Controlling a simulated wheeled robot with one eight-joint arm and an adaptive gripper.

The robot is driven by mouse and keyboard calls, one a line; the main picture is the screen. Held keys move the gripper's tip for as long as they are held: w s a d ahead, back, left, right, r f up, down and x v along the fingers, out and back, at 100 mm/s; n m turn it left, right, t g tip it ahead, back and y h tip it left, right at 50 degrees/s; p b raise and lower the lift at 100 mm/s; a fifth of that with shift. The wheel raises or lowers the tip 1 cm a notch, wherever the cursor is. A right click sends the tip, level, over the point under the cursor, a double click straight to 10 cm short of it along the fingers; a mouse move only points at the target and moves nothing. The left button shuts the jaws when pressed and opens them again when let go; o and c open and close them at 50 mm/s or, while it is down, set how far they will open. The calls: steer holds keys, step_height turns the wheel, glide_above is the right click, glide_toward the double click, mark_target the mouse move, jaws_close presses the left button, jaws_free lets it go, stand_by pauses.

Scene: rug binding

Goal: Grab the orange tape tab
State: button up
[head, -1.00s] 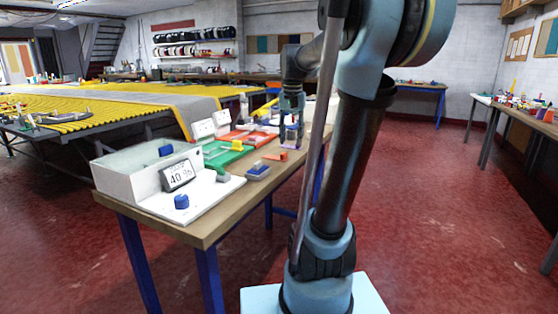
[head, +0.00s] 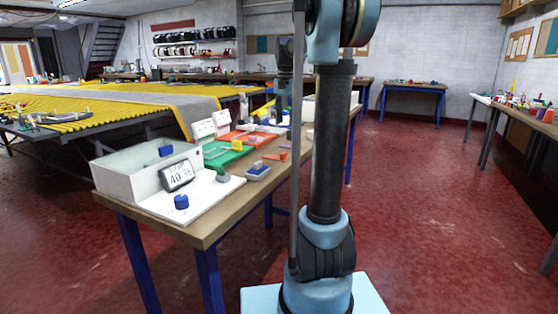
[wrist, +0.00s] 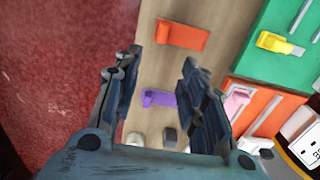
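The orange tape tab (wrist: 182,36) lies flat on the wooden bench, beyond my fingertips at the top of the wrist view. It also shows in the head view (head: 277,156), on the bench near the green board. My gripper (wrist: 161,60) is open and empty above the bench. A purple tab (wrist: 158,98) shows lower down between its fingers, with the orange tab farther up in the picture. In the head view my gripper is small and partly hidden by my arm.
A green board (wrist: 268,62) with a yellow tab (wrist: 276,43) and an orange board (wrist: 262,106) with a pink tab (wrist: 237,102) lie to the right. A white box with a display (head: 130,170) stands on the bench's near end. Red floor lies left in the wrist view.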

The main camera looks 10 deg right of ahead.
steer(key=f, duration=1.4)
steer(key=shift+a+f, duration=0.15)
steer(key=shift+a, duration=0.05)
jaws_close()
